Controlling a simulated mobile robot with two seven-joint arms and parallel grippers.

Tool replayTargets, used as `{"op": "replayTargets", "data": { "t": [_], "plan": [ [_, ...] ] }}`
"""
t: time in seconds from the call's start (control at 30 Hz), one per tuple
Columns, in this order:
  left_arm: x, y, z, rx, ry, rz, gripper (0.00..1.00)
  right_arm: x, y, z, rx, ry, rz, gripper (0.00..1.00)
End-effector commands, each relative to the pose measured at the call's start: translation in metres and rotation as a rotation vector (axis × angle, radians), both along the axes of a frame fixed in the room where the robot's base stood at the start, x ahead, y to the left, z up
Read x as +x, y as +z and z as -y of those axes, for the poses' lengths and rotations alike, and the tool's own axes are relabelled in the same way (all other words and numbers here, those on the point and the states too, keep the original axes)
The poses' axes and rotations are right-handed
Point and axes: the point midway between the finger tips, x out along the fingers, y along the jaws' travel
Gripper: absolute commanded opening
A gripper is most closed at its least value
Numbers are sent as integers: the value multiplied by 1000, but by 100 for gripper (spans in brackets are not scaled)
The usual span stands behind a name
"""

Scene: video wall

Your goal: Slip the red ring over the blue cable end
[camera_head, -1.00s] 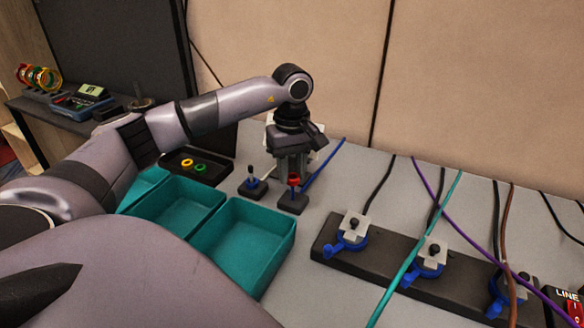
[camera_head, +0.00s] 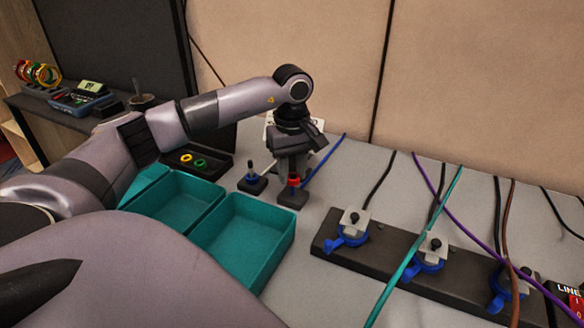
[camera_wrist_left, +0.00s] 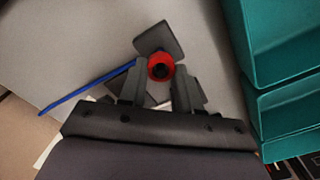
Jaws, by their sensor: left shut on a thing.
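The red ring (camera_head: 294,182) is held between the fingers of my left gripper (camera_head: 291,177), which points down at the back of the table. In the left wrist view the red ring (camera_wrist_left: 160,67) lies between the two fingertips, with a dark centre. Right below the ring stands a small black block (camera_head: 292,200). The blue cable (camera_head: 326,157) runs from the wall side down to this spot; its end is hidden by the ring and fingers. I cannot tell how far the ring sits around the end. My right gripper is not in view.
A black tray (camera_head: 226,165) holds a yellow ring (camera_head: 187,158) and a green ring (camera_head: 200,163). Teal bins (camera_head: 285,240) stand in front. A black strip (camera_head: 385,262) with blue clamps and several cables lies right.

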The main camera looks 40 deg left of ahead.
Motion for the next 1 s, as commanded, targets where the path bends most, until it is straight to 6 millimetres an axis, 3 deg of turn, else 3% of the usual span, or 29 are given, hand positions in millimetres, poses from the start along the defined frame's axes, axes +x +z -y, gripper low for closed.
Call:
{"op": "replayTargets", "data": {
  "t": [0.2, 0.23, 0.3, 0.63, 1.0],
  "plan": [
    [0, 0, 0, 0, 0, 0, 5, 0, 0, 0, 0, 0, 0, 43],
    [0, 0, 0, 0, 0, 0, 39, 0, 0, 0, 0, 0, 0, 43],
    [0, 0, 0, 0, 0, 0, 62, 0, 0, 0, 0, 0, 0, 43],
    [0, 1, 0, 0, 0, 0, 62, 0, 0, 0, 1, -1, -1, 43],
    [1, 56, 0, 0, 0, 2, 62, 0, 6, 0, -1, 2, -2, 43]
  ]
}}
